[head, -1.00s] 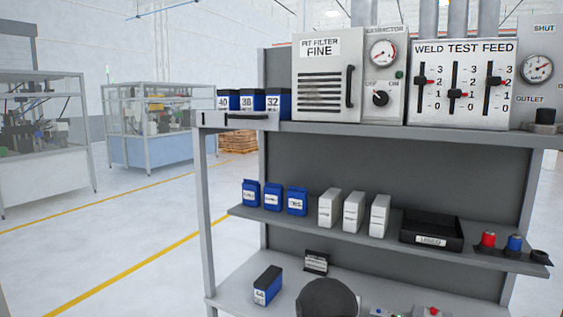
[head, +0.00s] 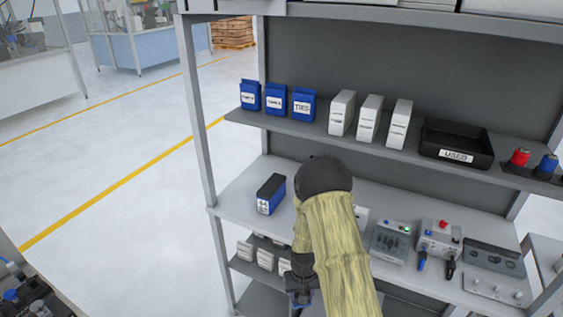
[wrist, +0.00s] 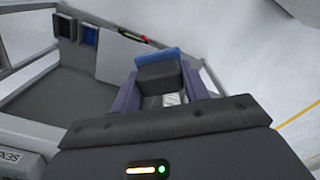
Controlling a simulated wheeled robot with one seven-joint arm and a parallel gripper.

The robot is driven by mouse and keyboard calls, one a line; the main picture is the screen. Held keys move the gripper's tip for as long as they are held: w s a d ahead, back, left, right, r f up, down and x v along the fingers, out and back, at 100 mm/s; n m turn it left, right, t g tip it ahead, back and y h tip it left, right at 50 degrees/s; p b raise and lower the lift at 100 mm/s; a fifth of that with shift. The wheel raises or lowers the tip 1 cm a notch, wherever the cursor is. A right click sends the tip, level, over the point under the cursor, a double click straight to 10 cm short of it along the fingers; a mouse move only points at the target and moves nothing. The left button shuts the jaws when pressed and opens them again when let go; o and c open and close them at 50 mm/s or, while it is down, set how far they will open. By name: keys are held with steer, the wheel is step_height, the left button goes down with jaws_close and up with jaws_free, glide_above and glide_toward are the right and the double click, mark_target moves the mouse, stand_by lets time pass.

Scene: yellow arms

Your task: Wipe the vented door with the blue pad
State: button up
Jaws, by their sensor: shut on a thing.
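In the wrist view my gripper (wrist: 162,84) is shut on the dark block of the blue pad (wrist: 158,54), one finger on each side. The blue face of the pad shows beyond the fingertips, touching nothing that I can see. In the head view my arm reaches down in front of the shelf unit, and my gripper (head: 301,290) is low, partly hidden by the arm. The vented door is not in view now; only lower edges of the top housings show.
Blue packs (head: 276,99), white boxes (head: 369,120) and a black USED tray (head: 457,145) stand on the middle shelf. A dark blue box (head: 271,194) and small devices (head: 439,238) stand on the lower worktop. Open floor (head: 120,150) lies to the left.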

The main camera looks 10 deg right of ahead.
steer(key=shift+w, duration=0.35)
steer(key=shift+s+a+r, duration=0.15)
steer(key=shift+s, duration=0.2)
steer(key=w+a+r+n+t+h+p, duration=0.15)
steer(key=w+r+n+t, duration=0.35)
steer(key=r, duration=0.9)
steer(key=w+a+r+n+h+p, duration=0.1)
steer(key=w+a+r+n+h, duration=0.15)
steer(key=w+r, duration=0.75)
steer(key=w+a+r+n+t+h+p, duration=0.1)
steer(key=w+r+n+t+h, duration=0.2)
steer(key=r, duration=1.4)
steer(key=s+r+t+h+p, duration=0.1)
steer(key=s+r+t, duration=0.1)
steer(key=r, duration=1.2)
steer(key=s+d+r+t+h+p, duration=0.1)
steer(key=s+r+t, duration=0.1)
steer(key=r, duration=1.2)
steer(key=s+d+r+t+h, duration=0.1)
steer(key=s+r+t, duration=0.1)
steer(key=r, duration=1.2)
steer(key=shift+s+r+t+h+p, duration=0.3)
steer(key=shift+s+r+p, duration=0.1)
steer(key=shift+s, duration=0.35)
